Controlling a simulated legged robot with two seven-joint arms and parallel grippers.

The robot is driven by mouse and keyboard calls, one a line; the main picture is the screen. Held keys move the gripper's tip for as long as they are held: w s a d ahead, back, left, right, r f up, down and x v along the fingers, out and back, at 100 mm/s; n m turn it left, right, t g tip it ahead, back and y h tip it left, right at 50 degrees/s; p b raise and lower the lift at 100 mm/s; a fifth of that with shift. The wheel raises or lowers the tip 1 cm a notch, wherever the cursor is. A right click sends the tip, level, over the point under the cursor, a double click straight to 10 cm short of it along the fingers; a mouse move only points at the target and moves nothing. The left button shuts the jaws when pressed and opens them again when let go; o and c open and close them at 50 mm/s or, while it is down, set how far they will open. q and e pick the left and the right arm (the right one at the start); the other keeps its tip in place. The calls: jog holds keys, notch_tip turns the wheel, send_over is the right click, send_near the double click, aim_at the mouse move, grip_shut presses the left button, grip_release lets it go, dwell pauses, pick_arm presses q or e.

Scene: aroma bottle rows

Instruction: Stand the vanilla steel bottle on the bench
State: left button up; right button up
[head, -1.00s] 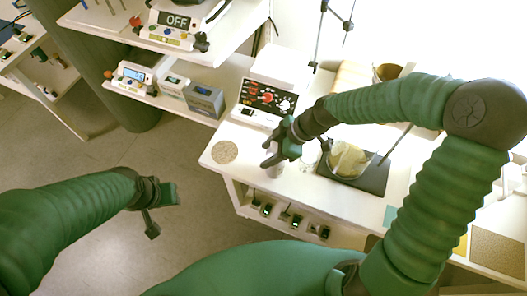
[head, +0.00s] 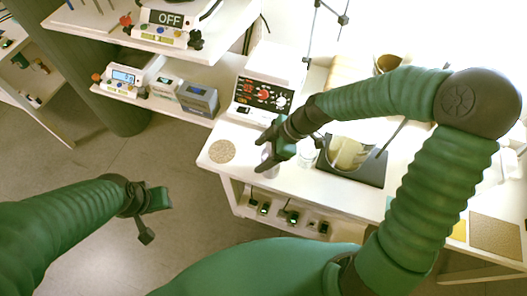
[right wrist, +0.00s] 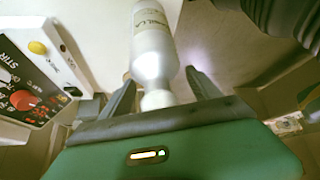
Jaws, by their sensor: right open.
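A pale steel bottle (right wrist: 152,45) with a rounded shoulder and a light cap (right wrist: 157,99) shows in the right wrist view. Dark print on its side is only partly readable. My right gripper (right wrist: 160,80) is open, with one finger on each side of the bottle's cap end and visible gaps between. In the head view the right gripper (head: 268,150) is at the bench's (head: 300,185) front left part, and its fingers partly hide the bottle (head: 267,152). I cannot tell whether the bottle's base touches the bench. My left gripper (head: 152,216) is open and empty over the floor.
A round cork mat (head: 222,151) lies left of the right gripper. A stirrer unit (head: 262,97) stands behind it. A clear glass (head: 307,155) and a dark-based plate with a vessel (head: 350,160) stand close to the right. Shelves with devices (head: 198,97) are at the left.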

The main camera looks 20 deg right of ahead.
jog(key=v, duration=0.2)
jog(key=p+v, duration=0.1)
jog(key=v, duration=0.2)
jog(key=d+v, duration=0.1)
jog(key=v, duration=0.1)
jog(key=shift+d+p, duration=0.15)
jog(key=shift+p, duration=0.25)
pick_arm(q)
jog(key=shift+d+r, duration=0.2)
jog(key=shift+r, duration=0.3)
jog(key=shift+d+r, duration=0.2)
jog(key=shift+r, duration=0.3)
pick_arm(e)
jog(key=s+d+f+m+t+h, duration=0.1)
jog(key=s+d+m+h, duration=0.4)
jog(key=m, duration=1)
jog(key=s+f+h, duration=0.1)
jog(key=s, duration=0.2)
jog(key=shift+s+d, duration=0.15)
jog(key=shift+s, duration=0.05)
pick_arm(q)
jog(key=shift+a, duration=0.25)
pick_arm(e)
jog(key=shift+f, duration=0.1)
